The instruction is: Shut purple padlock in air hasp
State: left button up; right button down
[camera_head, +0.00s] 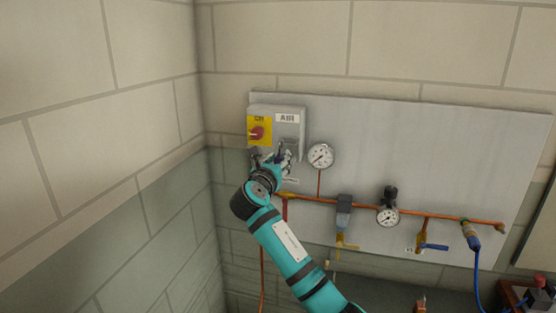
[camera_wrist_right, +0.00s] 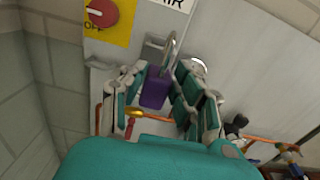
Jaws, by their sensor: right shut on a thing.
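The purple padlock (camera_wrist_right: 155,90) is between the fingers of my right gripper (camera_wrist_right: 158,88), which is shut on it, in the right wrist view. Its metal shackle (camera_wrist_right: 170,50) stands up toward the grey hasp (camera_wrist_right: 154,48) under the AIR label. I cannot tell whether the shackle passes through the hasp or is closed. In the head view my right gripper (camera_head: 275,160) is at the front of the grey isolator box (camera_head: 298,113), below the AIR label, and largely hides the padlock. My left gripper is not in view.
A red knob (camera_head: 256,133) on a yellow plate is left of the AIR label. A pressure gauge (camera_head: 320,156) is close to the right of my gripper. An orange pipe (camera_head: 360,205) with valves runs below across the grey panel (camera_head: 450,150).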

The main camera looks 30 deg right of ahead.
jog(key=shift+x, duration=1.2)
jog(key=shift+x, duration=2.25)
jog(key=shift+w+d+r, duration=0.1)
jog(key=shift+d+r, duration=0.05)
